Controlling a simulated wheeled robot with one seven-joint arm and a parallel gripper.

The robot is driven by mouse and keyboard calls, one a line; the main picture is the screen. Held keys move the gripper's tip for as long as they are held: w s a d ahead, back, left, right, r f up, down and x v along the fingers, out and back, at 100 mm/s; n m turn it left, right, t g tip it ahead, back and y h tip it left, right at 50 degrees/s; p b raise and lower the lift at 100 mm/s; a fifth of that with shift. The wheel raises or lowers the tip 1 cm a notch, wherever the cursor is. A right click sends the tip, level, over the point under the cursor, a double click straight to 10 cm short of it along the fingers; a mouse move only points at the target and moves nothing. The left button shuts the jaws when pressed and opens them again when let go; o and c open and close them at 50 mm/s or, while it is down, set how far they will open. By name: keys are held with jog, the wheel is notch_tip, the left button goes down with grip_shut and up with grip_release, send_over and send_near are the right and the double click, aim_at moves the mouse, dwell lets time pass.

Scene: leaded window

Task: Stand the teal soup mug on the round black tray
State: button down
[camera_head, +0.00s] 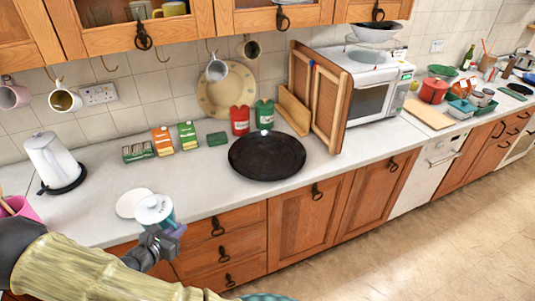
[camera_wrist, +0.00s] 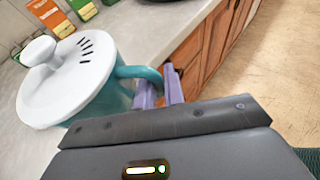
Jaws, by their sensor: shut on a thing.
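The teal soup mug (camera_wrist: 122,100) has a white vented lid (camera_wrist: 72,75) with a round knob. In the wrist view its teal handle sits between the purple fingertips of my gripper (camera_wrist: 162,90), which is shut on it. In the head view my gripper (camera_head: 172,232) holds the mug (camera_head: 155,211) by the counter's front edge, in front of a flat white disc (camera_head: 132,203). I cannot tell whether the mug's base touches the counter. The round black tray (camera_head: 266,158) lies empty on the counter, behind and to the right of the mug.
A white kettle (camera_head: 52,160) stands at left. Small cartons (camera_head: 162,141), red and green canisters (camera_head: 240,121) and a wooden rack (camera_head: 325,100) line the wall behind the tray. A microwave (camera_head: 375,85) stands to the right. Counter between mug and tray is clear. Cups hang above.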

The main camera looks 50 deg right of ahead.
jog(key=a+f+n+t+y, duration=0.2)
jog(key=a+f+n+t, duration=0.2)
jog(key=a, duration=0.8)
jog(key=shift+a+f+n+t+y, duration=0.15)
jog(key=shift+f+n+t+y, duration=0.2)
jog(key=shift+f+t, duration=0.4)
